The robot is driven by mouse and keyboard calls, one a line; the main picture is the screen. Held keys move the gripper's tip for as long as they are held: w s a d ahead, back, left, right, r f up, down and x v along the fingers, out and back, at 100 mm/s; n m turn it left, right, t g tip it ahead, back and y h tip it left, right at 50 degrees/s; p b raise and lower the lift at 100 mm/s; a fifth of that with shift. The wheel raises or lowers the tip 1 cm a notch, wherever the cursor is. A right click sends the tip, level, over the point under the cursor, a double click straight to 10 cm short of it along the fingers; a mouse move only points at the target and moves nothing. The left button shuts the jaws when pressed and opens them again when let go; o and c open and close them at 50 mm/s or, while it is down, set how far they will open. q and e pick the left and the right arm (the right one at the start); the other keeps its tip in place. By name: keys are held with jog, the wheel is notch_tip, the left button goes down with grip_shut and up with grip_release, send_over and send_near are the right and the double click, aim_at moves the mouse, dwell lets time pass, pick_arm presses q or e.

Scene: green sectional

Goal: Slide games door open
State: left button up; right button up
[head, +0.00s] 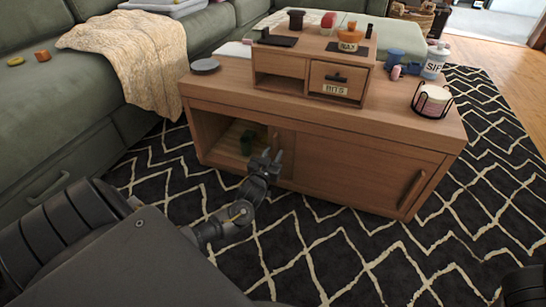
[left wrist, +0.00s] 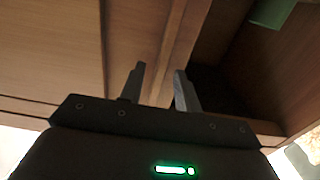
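The low wooden cabinet (head: 320,118) has a sliding front. Its left compartment (head: 215,140) stands open, with a small green object (head: 247,143) inside. A strip of the left door (head: 284,160) shows beside the opening, with a handle (head: 275,137); the rest appears to be behind the right door (head: 345,178), which has an upright handle (head: 412,190). No games label is readable. My left gripper (head: 265,158) is at the door strip, below its handle. In the left wrist view its fingers (left wrist: 160,85) are apart, with a wooden edge (left wrist: 172,45) beyond them; contact is unclear.
A small drawer unit (head: 313,68) marked BITS, a grey dish (head: 205,66), a bottle (head: 435,62) and a round holder (head: 432,101) stand on top. A green sofa (head: 60,110) with a draped blanket is at left.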

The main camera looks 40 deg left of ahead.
pick_arm(q)
jog(key=shift+w+a, duration=0.1)
jog(key=shift+w, duration=0.25)
jog(key=shift+c, duration=0.4)
grip_shut()
